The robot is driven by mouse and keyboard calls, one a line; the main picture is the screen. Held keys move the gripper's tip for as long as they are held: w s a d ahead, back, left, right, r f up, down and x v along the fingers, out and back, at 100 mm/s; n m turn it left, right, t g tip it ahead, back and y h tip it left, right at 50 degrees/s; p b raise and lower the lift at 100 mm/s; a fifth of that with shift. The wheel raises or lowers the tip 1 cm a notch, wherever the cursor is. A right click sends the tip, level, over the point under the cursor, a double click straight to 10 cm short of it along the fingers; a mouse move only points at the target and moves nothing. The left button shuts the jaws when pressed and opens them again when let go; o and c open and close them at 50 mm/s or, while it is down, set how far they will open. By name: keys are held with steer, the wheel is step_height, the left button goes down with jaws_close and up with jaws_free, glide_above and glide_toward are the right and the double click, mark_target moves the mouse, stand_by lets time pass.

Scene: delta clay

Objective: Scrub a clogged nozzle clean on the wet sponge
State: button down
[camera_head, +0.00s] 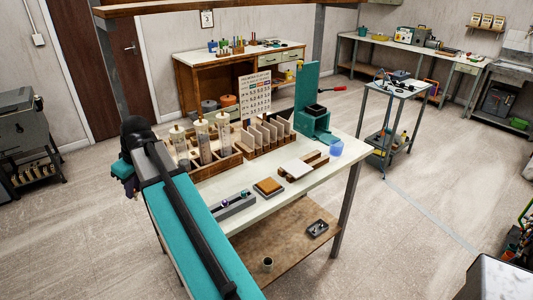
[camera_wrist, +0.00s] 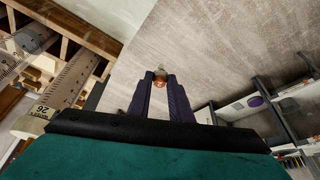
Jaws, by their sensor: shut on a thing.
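My gripper (camera_wrist: 161,92) is shut on a small copper-coloured nozzle (camera_wrist: 161,77) with a pale tip, held between the dark finger ends in the wrist view. In the head view my gripper (camera_head: 131,188) is at the left, off the workbench's left side and partly hidden by my arm; the nozzle cannot be made out there.
On the white workbench (camera_head: 222,184) are a grey rack (camera_head: 234,205) with small nozzles, a pale block (camera_head: 295,169), a blue cup (camera_head: 336,148) and a green press (camera_head: 307,100). Tall clear cylinders (camera_head: 203,141) in a wooden box stand close to my arm. Open floor lies left.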

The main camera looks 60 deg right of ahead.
steer(key=s+d+n+p, duration=0.1)
steer(key=s+d+n, duration=0.1)
steer(key=s+d, duration=0.7)
steer(key=s+d+n+y+p, duration=0.1)
steer(key=s+d+n+p, duration=0.1)
steer(key=s+d, duration=0.7)
steer(key=s+d+n+g+y+p, duration=0.1)
steer(key=s+d, duration=0.8)
steer(key=d, duration=1.3)
steer(key=shift+s+f+n+p, duration=0.15)
steer(key=shift+s+n+p, duration=0.25)
steer(key=shift+n+p, duration=0.25)
steer(key=shift+d+f, duration=0.1)
steer(key=shift+f, duration=0.05)
steer(key=shift+f+b, duration=1.4)
steer(key=shift+f, duration=1.7)
steer(key=shift+w, duration=0.1)
steer(key=shift+w+a+f, duration=0.1)
steer(key=shift+w+a, duration=0.2)
steer(key=shift+a, duration=0.3)
steer(key=shift+w+a+f, duration=0.1)
steer(key=shift+w+a, duration=0.25)
steer(key=shift+a, duration=0.3)
steer(key=shift+w+a, duration=0.3)
steer(key=shift+a, duration=0.3)
